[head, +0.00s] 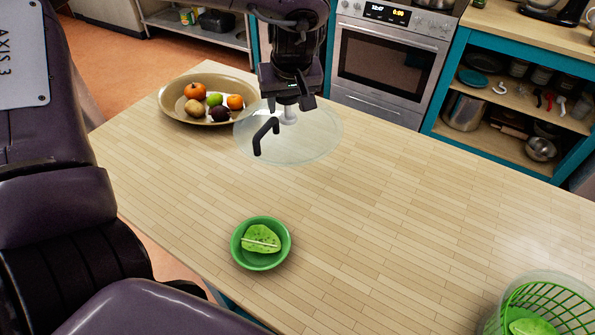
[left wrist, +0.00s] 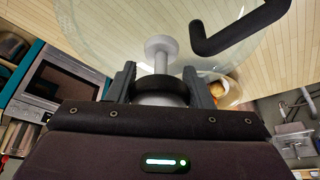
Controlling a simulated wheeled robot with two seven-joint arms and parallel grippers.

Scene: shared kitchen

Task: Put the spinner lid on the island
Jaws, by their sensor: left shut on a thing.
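The spinner lid (head: 315,135) is a clear, round disc with a white centre post and a black crank handle. It lies flat over the back part of the wooden island (head: 350,215), beside the fruit bowl. I cannot tell whether it touches the top. My left gripper (head: 288,100) points down above the lid's centre and is shut on its post. In the left wrist view the two fingers (left wrist: 160,88) stand either side of the white post (left wrist: 160,48), with the crank (left wrist: 240,28) at upper right. My right gripper is not in view.
A tan bowl of fruit (head: 175,103) stands at the back left, partly behind the lid's edge. A small green bowl (head: 262,262) with a green item sits near the front. A green spinner basket (head: 560,296) is at the lower right. The island's middle is clear.

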